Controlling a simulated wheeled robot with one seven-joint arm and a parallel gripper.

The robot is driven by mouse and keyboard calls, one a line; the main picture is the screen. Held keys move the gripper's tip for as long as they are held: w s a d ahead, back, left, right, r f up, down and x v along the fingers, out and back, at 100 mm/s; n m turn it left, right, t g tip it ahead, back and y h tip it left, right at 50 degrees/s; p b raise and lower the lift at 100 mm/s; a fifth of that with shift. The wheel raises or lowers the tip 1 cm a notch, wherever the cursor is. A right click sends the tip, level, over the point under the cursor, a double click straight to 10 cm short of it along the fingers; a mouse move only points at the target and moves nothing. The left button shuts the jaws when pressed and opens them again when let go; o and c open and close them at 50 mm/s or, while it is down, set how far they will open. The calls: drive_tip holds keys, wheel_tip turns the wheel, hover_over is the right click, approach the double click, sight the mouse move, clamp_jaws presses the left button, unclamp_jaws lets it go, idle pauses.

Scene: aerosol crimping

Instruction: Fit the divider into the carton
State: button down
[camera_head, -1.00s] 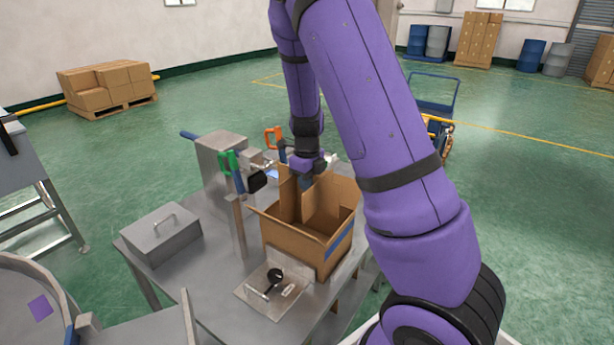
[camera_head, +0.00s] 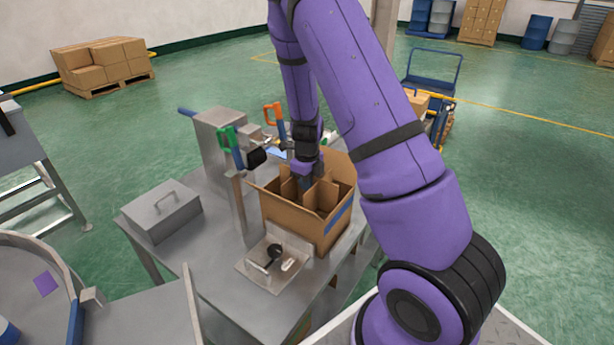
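The open cardboard carton (camera_head: 288,218) stands on the grey metal table with its flaps spread and a blue stripe on its right side. The brown cardboard divider (camera_head: 322,196) sits inside the carton, its crossed panels showing about level with the rim. Its lower part is hidden by the carton walls. My gripper (camera_head: 305,180) points down over the middle of the carton at the top of the divider. Its fingertips are partly hidden among the panels, so I cannot tell whether they are closed on it.
A lidded grey metal box (camera_head: 161,211) is left of the carton. A small plate with a black round part (camera_head: 275,251) lies in front. A blue cart (camera_head: 432,73) is behind right.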

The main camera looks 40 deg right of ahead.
drive_tip(key=shift+f, duration=4)
drive_tip(key=c, duration=1.2)
unclamp_jaws()
drive_tip(key=shift+c, duration=0.2)
drive_tip(key=shift+r, duration=0.1)
wheel_tip(320, 180, up, 11)
drive_tip(key=shift+f, duration=0.2)
